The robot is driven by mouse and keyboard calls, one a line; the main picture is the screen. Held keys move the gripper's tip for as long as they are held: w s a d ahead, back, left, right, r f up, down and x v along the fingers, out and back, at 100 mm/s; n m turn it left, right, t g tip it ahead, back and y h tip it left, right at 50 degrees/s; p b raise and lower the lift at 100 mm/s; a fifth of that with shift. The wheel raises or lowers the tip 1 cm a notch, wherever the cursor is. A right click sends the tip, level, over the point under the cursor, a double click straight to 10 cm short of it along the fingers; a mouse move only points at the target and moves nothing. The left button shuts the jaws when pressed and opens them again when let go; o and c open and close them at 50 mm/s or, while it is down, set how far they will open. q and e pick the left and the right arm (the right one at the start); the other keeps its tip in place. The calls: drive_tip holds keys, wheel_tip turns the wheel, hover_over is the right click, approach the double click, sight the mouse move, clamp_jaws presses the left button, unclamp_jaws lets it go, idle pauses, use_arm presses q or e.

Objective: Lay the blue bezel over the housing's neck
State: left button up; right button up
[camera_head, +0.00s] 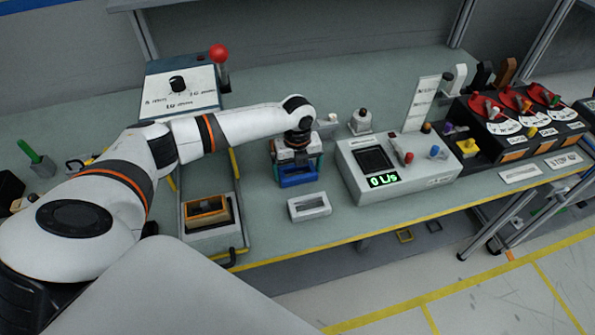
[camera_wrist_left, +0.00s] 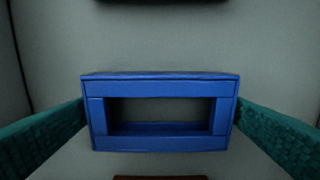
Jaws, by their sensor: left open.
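The blue bezel (camera_head: 298,181), a rectangular frame with an open middle, is at my left gripper (camera_head: 297,165) on the bench. In the left wrist view the bezel (camera_wrist_left: 160,88) lies across the middle, with grey surface showing through its opening. The teal fingers of my left gripper (camera_wrist_left: 161,115) are open, one at each short end of it; whether they touch it, I cannot tell. A pale block with an orange frame around its raised middle, likely the housing (camera_head: 208,232), stands in a tray area to the left. My right gripper is not in view.
A white frame (camera_head: 309,206) lies near the bench's yellow front edge. A grey console (camera_head: 400,165) with a green display stands to the right. A control box (camera_head: 180,90) with a red-ball lever (camera_head: 219,54) stands behind. The housing's area has a dark handle and yellow edging.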

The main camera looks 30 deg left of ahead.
use_arm(q)
drive_tip(key=c, duration=0.7)
